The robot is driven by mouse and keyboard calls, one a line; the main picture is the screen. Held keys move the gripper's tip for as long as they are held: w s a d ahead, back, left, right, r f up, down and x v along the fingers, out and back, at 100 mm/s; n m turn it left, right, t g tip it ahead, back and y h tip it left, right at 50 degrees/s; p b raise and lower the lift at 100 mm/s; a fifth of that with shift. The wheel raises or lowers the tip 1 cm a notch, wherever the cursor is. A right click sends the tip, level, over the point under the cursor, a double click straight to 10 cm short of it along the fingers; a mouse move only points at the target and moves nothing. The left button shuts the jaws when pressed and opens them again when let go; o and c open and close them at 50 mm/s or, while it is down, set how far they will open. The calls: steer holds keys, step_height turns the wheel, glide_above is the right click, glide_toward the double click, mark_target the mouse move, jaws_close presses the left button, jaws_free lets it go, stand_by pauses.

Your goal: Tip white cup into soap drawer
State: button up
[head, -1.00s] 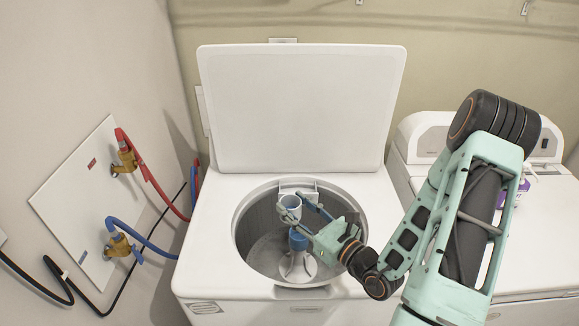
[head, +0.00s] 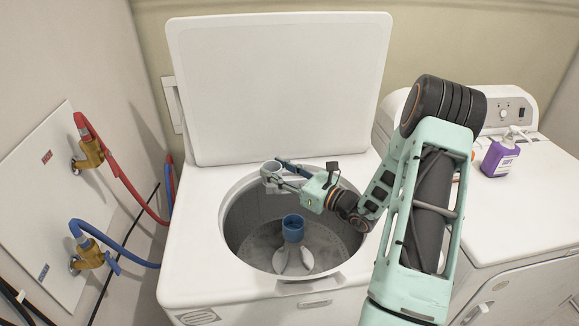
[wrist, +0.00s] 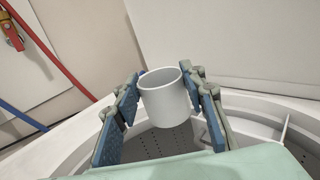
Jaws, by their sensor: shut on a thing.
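The white cup (head: 271,171) is above the back rim of the washer's open tub in the head view. In the wrist view the cup (wrist: 166,101) shows its round mouth and looks roughly upright, with a slight lean. My gripper (head: 281,172) is shut on the cup; its blue-padded fingers stand on either side of it in the wrist view (wrist: 165,98). The soap drawer at the back of the tub opening is mostly hidden behind the cup and fingers. A white divider (wrist: 284,128) shows at the right in the wrist view; I cannot tell whether it belongs to the drawer.
The washer lid (head: 280,90) stands open behind the tub. A blue-topped agitator (head: 293,228) is in the tub's middle. Red (head: 130,180) and blue (head: 120,230) hoses hang at the left wall. A purple bottle (head: 500,155) stands on the machine at right.

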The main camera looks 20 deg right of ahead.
steer(key=w+d+n+g+h, duration=0.3)
steer(key=w+d+n, duration=0.1)
steer(key=w+d, duration=0.35)
steer(key=f+n+g+h, duration=0.1)
steer(key=h, duration=0.1)
steer(key=a+f+n+g+h+b, duration=0.1)
steer(key=f+h, duration=0.1)
steer(key=f+n+h+b, duration=0.1)
steer(key=f+n+h, duration=0.1)
steer(key=shift+w+a+f+g, duration=0.2)
steer(key=shift+w+g, duration=0.1)
steer(key=shift+g, duration=0.1)
steer(key=shift+a+r+n+g+h+b, duration=0.1)
steer(key=shift+n+g+h, duration=0.1)
steer(key=shift+n+h, duration=0.6)
steer(key=shift+a+r+n+g+h+b, duration=0.15)
steer(key=shift+n+g+h, duration=0.1)
steer(key=shift+h, duration=1)
steer(key=shift+d+r+n+g+h+b, duration=0.15)
steer(key=shift+n+h, duration=0.4)
steer(key=shift+h, duration=0.5)
steer(key=shift+a, duration=0.1)
